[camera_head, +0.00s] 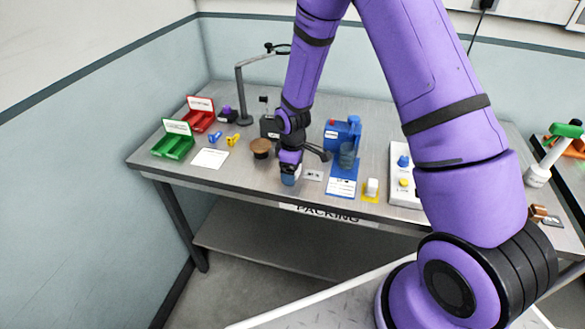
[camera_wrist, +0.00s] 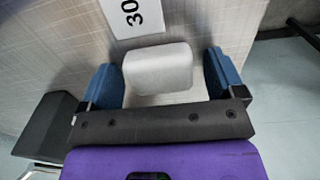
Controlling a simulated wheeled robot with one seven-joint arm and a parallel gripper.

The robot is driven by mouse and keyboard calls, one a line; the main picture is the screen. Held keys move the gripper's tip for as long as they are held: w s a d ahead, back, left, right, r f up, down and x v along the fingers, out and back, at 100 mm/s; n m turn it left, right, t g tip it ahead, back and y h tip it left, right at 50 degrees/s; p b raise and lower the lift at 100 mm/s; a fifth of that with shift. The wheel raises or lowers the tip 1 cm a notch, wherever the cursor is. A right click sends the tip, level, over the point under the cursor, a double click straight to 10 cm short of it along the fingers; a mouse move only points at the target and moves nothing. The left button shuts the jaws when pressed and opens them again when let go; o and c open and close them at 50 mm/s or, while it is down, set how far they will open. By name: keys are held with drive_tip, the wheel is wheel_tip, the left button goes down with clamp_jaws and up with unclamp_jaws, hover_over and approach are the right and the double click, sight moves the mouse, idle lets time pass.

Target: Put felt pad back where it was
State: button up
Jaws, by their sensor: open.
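A pale grey block with rounded edges (camera_wrist: 158,68), which I take to be the felt pad, lies between the two blue fingers of my gripper (camera_wrist: 163,80) in the wrist view. A gap shows on the right side of the block, and the left finger is close to its other side. My gripper is open. In the head view my gripper (camera_head: 290,177) is low at the front edge of the table, and it hides most of the block there.
A white label reading 30 (camera_wrist: 132,15) lies just beyond the block. The grey table (camera_head: 245,183) holds a brown round item (camera_head: 261,147) to the left, a blue device (camera_head: 340,134), a white block on a yellow square (camera_head: 372,187) and a white panel (camera_head: 400,190) to the right.

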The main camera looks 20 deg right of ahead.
drive_tip(key=shift+r, duration=0.1)
drive_tip(key=s+d+r+m+t, duration=0.1)
drive_tip(key=s+r, duration=0.1)
drive_tip(key=r, duration=1)
drive_tip(key=s+d+r+m, duration=0.2)
drive_tip(key=s+r, duration=0.1)
drive_tip(key=r, duration=0.9)
drive_tip(key=s+d+r+m+t, duration=0.2)
drive_tip(key=s+r+m, duration=0.2)
drive_tip(key=s+r, duration=0.4)
drive_tip(key=s+d+r+m+t, duration=0.2)
drive_tip(key=s+r, duration=0.6)
drive_tip(key=s, duration=0.8)
drive_tip(key=shift+s+r+m, duration=0.2)
drive_tip(key=shift+r+m, duration=0.2)
drive_tip(key=shift+m, duration=0.5)
